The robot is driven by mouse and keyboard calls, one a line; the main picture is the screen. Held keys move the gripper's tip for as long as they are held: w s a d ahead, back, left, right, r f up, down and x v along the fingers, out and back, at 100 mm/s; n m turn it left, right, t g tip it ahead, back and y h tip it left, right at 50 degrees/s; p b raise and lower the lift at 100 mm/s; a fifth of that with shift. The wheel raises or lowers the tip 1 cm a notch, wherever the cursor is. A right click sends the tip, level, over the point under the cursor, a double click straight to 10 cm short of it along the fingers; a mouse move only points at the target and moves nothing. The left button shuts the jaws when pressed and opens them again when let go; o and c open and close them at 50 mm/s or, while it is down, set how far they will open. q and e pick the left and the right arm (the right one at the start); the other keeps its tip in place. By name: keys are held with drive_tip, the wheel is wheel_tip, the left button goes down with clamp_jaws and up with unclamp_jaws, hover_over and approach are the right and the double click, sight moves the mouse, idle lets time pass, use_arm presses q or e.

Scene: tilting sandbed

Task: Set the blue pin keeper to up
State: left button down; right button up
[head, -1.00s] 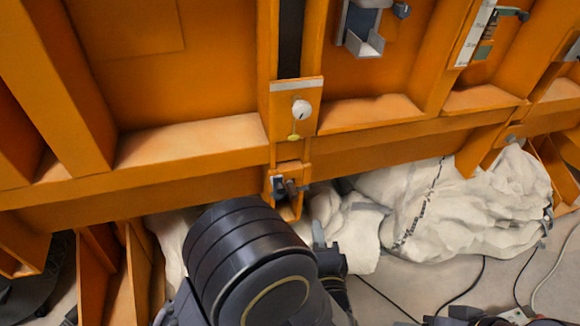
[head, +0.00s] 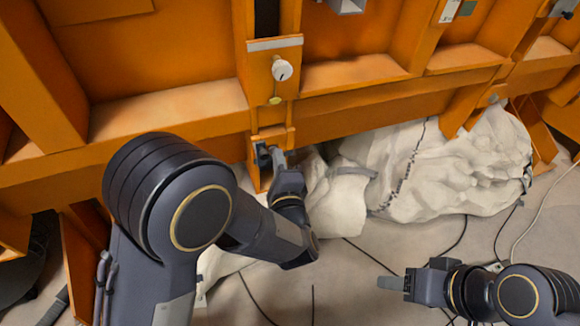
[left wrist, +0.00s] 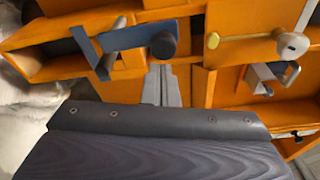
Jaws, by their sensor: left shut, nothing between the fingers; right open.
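The blue pin keeper (left wrist: 138,37) shows in the left wrist view as a flat blue-grey bar with a dark round knob at one end. From that knob it runs left, away from the white dial, to a bent end beside a thin metal pin (left wrist: 113,28). My left gripper (head: 277,158) is shut and empty at the orange bracket (head: 254,178) under the dial. Its fingertips show in the left wrist view (left wrist: 160,80), close to the bar; I cannot tell whether they touch. In the head view the gripper mostly hides the keeper. My right gripper (head: 392,283) is open, low at the right.
The white dial (head: 282,70) with a yellow tag sits on the orange frame (head: 170,115) above the bracket. A metal bracket (left wrist: 272,76) shows near the dial in the left wrist view. White rock-like mass (head: 450,165) lies right of the bracket. Cables cross the floor.

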use_arm(q)
drive_tip(key=shift+s+a, duration=0.2)
drive_tip(key=shift+a, duration=0.1)
drive_tip(key=shift+s+a+r+p, duration=0.15)
drive_tip(key=shift+s+a+p, duration=0.1)
drive_tip(key=shift+a+p, duration=0.35)
drive_tip(key=shift+w, duration=0.1)
